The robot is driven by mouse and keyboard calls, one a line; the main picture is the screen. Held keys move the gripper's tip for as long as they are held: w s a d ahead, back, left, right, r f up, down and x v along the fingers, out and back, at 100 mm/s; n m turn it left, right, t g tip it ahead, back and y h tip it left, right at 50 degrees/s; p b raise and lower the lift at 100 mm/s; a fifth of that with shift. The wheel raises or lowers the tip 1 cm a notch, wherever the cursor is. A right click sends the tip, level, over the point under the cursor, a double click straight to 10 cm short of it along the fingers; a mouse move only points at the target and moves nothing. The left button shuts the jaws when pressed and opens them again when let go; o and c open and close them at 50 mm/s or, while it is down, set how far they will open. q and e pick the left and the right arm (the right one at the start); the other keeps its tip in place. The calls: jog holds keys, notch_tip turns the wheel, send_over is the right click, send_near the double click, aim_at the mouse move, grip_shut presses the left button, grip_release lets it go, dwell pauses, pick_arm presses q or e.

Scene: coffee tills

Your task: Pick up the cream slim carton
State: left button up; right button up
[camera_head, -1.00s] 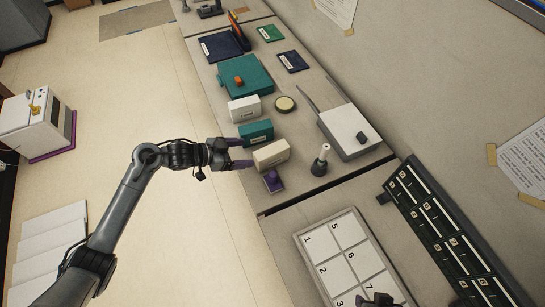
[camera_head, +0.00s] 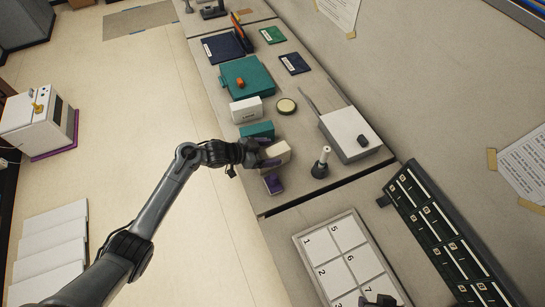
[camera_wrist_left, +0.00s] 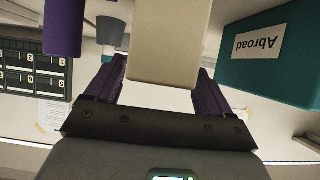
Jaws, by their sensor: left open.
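The cream slim carton (camera_head: 278,153) stands on the counter between a teal carton (camera_head: 257,130) and a small purple box (camera_head: 273,184). My left gripper (camera_head: 271,152) is open at the carton, with one purple finger on either side of it. In the left wrist view the carton (camera_wrist_left: 165,40) lies between the spread fingers (camera_wrist_left: 161,68); I cannot tell whether they touch it. A dark part at the bottom edge of the head view seems to be my right gripper (camera_head: 379,300), mostly cut off.
The teal carton, labelled "Abroad" in the wrist view (camera_wrist_left: 270,60), is close beside the left gripper. A numbered tray (camera_head: 303,240) lies nearer.

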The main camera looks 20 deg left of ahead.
pick_arm(q)
jog(key=shift+c, duration=0.3)
jog(key=c, duration=1)
jog(key=shift+c, duration=0.5)
